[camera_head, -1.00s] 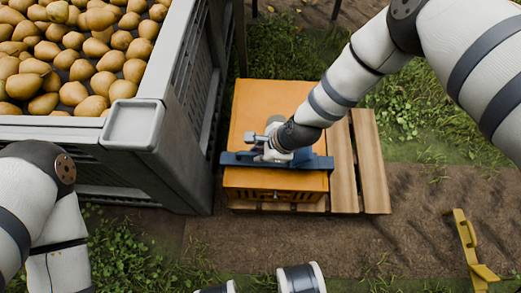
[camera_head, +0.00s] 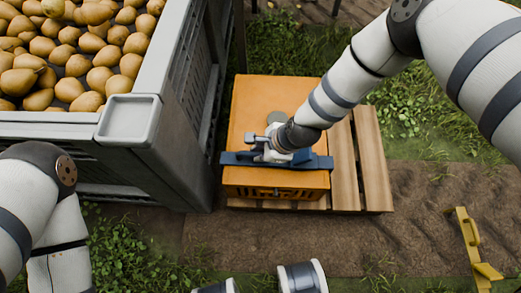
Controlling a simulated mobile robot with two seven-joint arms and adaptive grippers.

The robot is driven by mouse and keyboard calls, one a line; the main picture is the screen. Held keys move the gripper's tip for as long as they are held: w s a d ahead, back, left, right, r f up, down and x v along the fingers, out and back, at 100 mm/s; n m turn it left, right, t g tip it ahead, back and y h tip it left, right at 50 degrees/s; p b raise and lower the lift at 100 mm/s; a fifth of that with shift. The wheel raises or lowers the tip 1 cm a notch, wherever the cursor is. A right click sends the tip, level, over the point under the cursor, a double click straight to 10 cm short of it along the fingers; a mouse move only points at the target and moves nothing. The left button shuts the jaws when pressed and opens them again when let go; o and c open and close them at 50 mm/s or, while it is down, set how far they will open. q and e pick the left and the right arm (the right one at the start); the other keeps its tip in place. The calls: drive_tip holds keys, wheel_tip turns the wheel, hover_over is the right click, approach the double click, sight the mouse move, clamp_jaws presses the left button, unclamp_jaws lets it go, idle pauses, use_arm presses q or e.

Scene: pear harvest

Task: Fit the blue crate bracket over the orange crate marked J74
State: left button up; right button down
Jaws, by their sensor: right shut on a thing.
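The orange crate (camera_head: 252,105) sits on a wooden pallet, right of the grey bin. No J74 marking is readable on it from here. The blue crate bracket (camera_head: 236,159) lies across the crate's top near its front edge, its ends reaching about the crate's sides. I cannot tell how fully it is seated. My right gripper (camera_head: 268,150) is shut on the bracket near its middle; the wrist hides the fingertips and part of the bracket. My left arm shows at the lower left, but its gripper is out of view.
A large grey bin (camera_head: 128,118) full of pears stands close to the crate's left. Bare slats of the wooden pallet (camera_head: 372,165) show at the crate's right. A yellow bracket-like piece (camera_head: 470,245) is at the lower right. Bare soil lies in front.

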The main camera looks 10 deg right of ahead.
drive_tip(key=c, duration=1.5)
unclamp_jaws()
drive_tip(key=shift+c, duration=0.2)
